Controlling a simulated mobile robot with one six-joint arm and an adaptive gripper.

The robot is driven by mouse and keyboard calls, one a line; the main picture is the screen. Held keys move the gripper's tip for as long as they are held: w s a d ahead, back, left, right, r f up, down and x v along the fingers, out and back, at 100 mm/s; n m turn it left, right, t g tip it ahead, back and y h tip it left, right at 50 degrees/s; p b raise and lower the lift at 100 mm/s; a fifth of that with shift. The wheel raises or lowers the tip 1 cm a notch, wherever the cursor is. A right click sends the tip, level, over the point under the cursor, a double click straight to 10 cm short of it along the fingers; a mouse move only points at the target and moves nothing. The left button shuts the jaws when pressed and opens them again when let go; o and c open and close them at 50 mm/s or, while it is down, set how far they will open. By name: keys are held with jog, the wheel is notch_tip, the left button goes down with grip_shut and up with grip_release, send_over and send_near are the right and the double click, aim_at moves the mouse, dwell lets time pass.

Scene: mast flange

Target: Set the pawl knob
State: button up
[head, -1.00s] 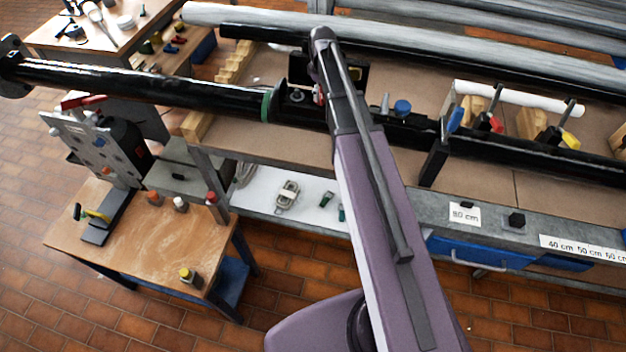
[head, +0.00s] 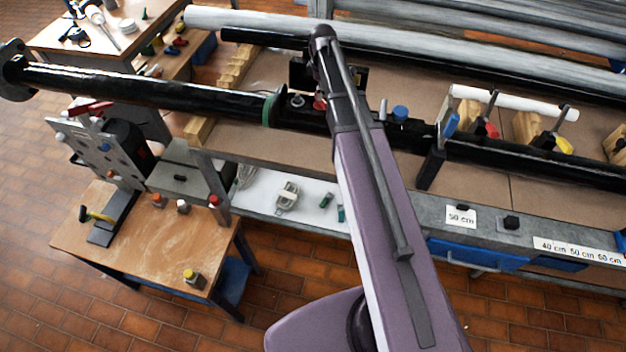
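A small red knob (head: 320,102) shows beside my arm, on the black fittings of the long black mast tube (head: 150,86). A blue knob (head: 400,112) stands on the same fittings to the right of my arm. I cannot tell which of them is the pawl knob. My arm reaches up over the bench, and its far end is above the mast by the red knob. My gripper's fingers are hidden behind the arm or lost among dark parts there, so its opening and any contact do not show.
The mast's green ring (head: 273,108) is left of the red knob. Clamps with red and yellow parts (head: 560,140) stand right. A wooden table (head: 150,245) stands lower left. Tiled floor is free in front.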

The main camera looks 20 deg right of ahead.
jog(key=shift+r+p, duration=5.05)
jog(key=shift+r, duration=0.3)
jog(key=s+a+f+m+b, duration=0.3)
jog(key=s+a+m, duration=0.15)
jog(key=s, duration=0.35)
jog(key=s+a+f+m+b, duration=0.25)
jog(key=s+m, duration=0.35)
jog(key=s, duration=0.3)
jog(key=s+a+f+b, duration=0.1)
jog(key=s+f+b, duration=0.1)
jog(key=f+b, duration=1)
jog(key=s+f+m+b, duration=0.1)
jog(key=s+f+b, duration=0.1)
jog(key=f+b, duration=1.1)
jog(key=shift+a, duration=0.35)
jog(key=shift+s+m, duration=0.1)
jog(key=shift+m, duration=0.15)
jog(key=w+d+r+p, duration=0.3)
jog(key=w+r+p, duration=0.4)
jog(key=r+p, duration=0.3)
jog(key=w+d+r+n+p, duration=0.1)
jog(key=w+d+r+p, duration=0.2)
jog(key=w+r+p, duration=0.4)
jog(key=w+d+r+n+p, duration=0.1)
jog(key=w+d+r+p, duration=0.1)
jog(key=w+r+p, duration=0.5)
jog(key=shift+d+r+p, duration=0.4)
jog(key=shift+r+p, duration=2.7)
